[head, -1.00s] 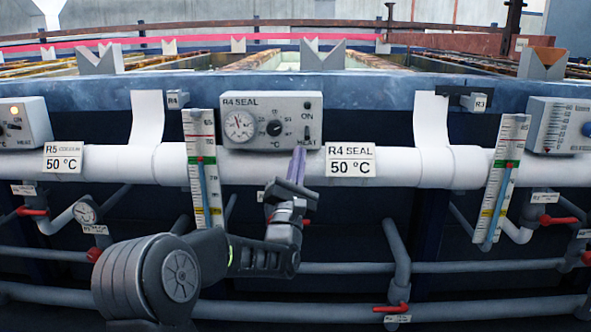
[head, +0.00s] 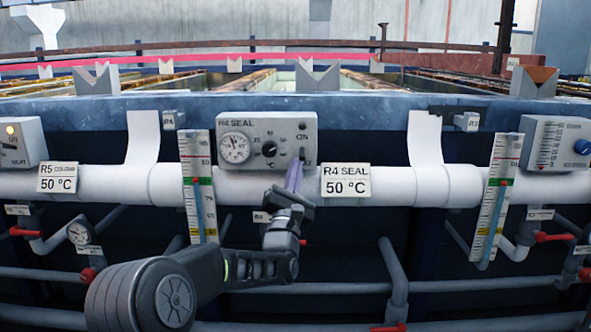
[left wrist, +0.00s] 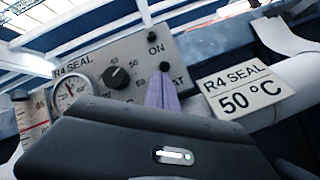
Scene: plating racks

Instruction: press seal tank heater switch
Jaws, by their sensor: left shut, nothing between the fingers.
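The R4 SEAL control box (head: 268,141) hangs on the tank front, with a round gauge, a black knob and an unlit lamp (head: 302,127). Its small dark heater switch (head: 303,152) sits between the ON and HEAT labels. My left gripper (head: 295,176) is shut and empty, its purple fingertips just below the switch and covering part of the HEAT label. In the left wrist view the fingertips (left wrist: 163,88) lie right under the switch's dark tip (left wrist: 165,66). I cannot tell whether they touch it. My right gripper is not in view.
An R4 SEAL 50 °C sign (head: 345,182) hangs right of the fingertips on the white pipe (head: 400,183). A scale thermometer (head: 198,185) stands to the left. The R5 box (head: 20,143) at far left has a lit amber lamp. Pipes and red valves lie below.

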